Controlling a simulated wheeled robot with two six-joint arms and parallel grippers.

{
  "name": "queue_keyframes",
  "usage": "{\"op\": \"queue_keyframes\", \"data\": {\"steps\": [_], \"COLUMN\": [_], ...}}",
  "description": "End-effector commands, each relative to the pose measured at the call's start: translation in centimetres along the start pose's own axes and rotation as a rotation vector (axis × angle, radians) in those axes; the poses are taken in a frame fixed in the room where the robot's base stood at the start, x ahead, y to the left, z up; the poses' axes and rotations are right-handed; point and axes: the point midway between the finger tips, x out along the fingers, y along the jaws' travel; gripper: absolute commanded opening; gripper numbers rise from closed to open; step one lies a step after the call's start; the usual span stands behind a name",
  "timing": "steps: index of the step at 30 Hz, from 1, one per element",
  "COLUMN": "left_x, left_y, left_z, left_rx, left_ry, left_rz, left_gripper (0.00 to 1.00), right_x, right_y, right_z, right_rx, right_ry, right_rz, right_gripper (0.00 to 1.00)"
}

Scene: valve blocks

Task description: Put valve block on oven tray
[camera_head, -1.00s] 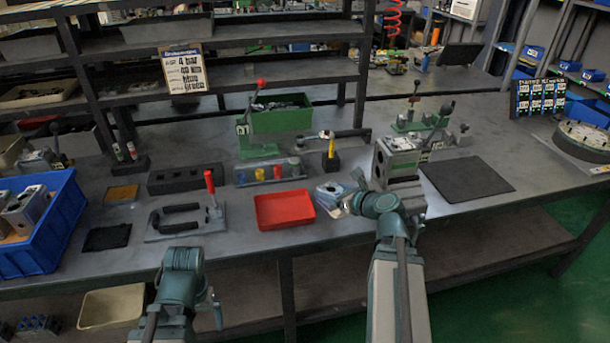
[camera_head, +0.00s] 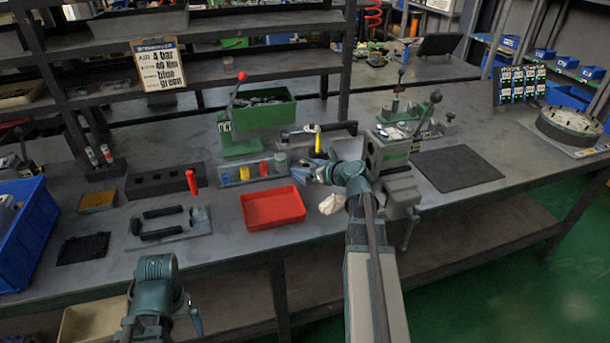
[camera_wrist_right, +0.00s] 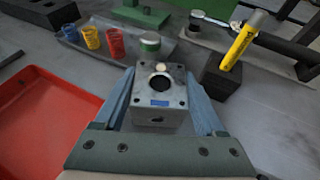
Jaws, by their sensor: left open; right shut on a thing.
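A grey metal valve block (camera_wrist_right: 160,92) with a round bore, small corner holes and a blue mark sits between the blue fingers of my right gripper (camera_wrist_right: 160,106) in the right wrist view. In the head view my right gripper (camera_head: 322,170) is shut on it, behind and right of the red tray; the block is mostly hidden there. The shallow red tray (camera_head: 272,208) is empty. It also shows at the left of the wrist view (camera_wrist_right: 45,120). I cannot tell whether it is the oven tray. My left gripper (camera_head: 190,308) is open at the front left, before the bench edge.
A vise (camera_head: 398,185) stands right of my right gripper. Behind the gripper are a yellow-handled tool in a black block (camera_wrist_right: 222,85), coloured cups (camera_head: 252,172) and a green lever press (camera_head: 238,135). A blue crate (camera_head: 28,240) stands left. A black mat (camera_head: 455,168) lies clear.

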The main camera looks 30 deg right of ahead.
Motion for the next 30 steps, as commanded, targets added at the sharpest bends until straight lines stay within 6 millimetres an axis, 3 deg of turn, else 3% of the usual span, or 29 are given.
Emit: {"op": "queue_keyframes", "data": {"steps": [1,3,17,18,22,30], "left_x": [1.3,1.9,2.3,2.1,2.1,1.8], "left_y": [0.1,0.2,0.2,0.2,0.2,0.2], "left_z": [-0.1,-0.1,-0.1,-0.1,-0.1,-0.1], "left_rx": [0.000,0.000,0.000,0.000,0.000,0.000], "left_ry": [0.000,0.000,0.000,0.000,0.000,0.000], "left_rz": [0.000,0.000,0.000,0.000,0.000,0.000], "left_gripper": [1.00,1.00,1.00,1.00,1.00,1.00], "right_x": [0.4,0.6,0.8,0.7,0.7,0.6], "right_y": [0.0,-0.1,-0.1,-0.1,-0.1,-0.1], "right_z": [-1.2,-1.8,-2.2,-2.0,-2.0,-1.7], "right_rx": [0.001,0.002,0.003,0.002,0.002,0.002], "right_ry": [-0.001,-0.001,-0.001,0.000,0.000,0.000], "right_rz": [-0.002,-0.004,-0.005,-0.004,-0.004,-0.004], "right_gripper": [0.00,0.00,0.00,0.80,1.00,1.00]}}
